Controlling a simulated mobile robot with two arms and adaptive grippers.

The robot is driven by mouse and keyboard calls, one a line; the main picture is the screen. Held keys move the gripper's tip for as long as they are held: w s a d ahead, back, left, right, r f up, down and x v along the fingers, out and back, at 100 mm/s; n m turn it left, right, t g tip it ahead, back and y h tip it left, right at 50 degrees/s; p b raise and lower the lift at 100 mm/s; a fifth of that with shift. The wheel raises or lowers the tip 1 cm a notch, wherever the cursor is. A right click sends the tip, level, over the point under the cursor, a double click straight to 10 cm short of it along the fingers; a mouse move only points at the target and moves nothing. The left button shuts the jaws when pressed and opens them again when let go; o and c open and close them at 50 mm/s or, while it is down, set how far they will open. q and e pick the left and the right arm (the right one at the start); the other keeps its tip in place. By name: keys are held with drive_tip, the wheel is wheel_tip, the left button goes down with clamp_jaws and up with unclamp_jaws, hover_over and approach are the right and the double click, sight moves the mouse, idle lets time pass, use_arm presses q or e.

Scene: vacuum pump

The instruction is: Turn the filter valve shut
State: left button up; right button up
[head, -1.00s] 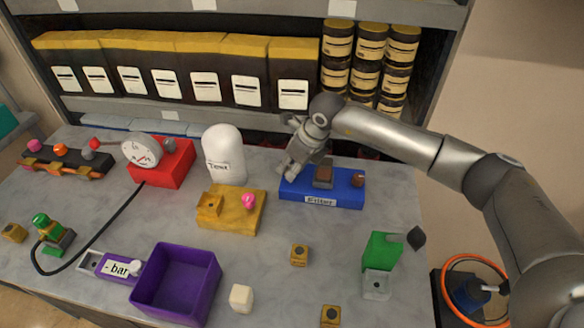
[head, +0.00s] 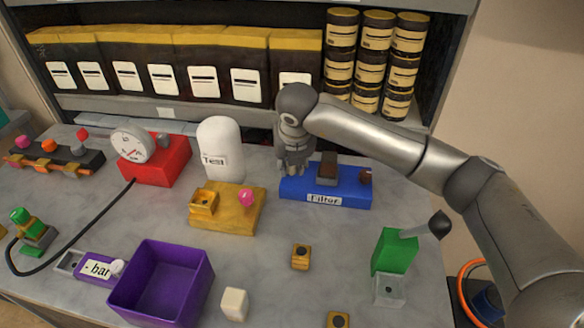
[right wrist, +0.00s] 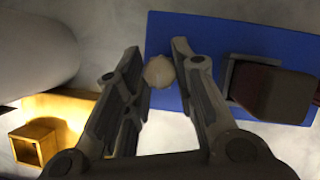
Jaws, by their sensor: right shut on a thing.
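The blue filter block (head: 345,197), labelled "Filter", lies at the back right of the table. It carries a brown block (head: 328,168) in its middle and a reddish-brown knob (head: 365,178) at its right end. My right gripper (head: 294,172) points down at the block's left end. In the right wrist view, its fingers (right wrist: 160,60) are on either side of a pale round knob (right wrist: 159,72) at the blue block's edge, and are shut on it. My left gripper is out of view.
A white tank (head: 220,150) labelled "Test" and a yellow block (head: 228,215) stand left of my right gripper. A red gauge box (head: 160,168), a purple bin (head: 160,285) and a green block (head: 395,252) are farther away. Shelves rise behind.

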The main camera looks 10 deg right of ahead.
drive_tip(key=shift+m, duration=0.5)
drive_tip(key=shift+b, duration=0.3)
drive_tip(key=o, duration=1)
drive_tip(key=shift+o, duration=0.2)
drive_tip(key=v, duration=1.2)
drive_tip(key=shift+a, duration=0.3)
drive_tip(key=shift+w+r, duration=0.1)
drive_tip(key=shift+r, duration=0.1)
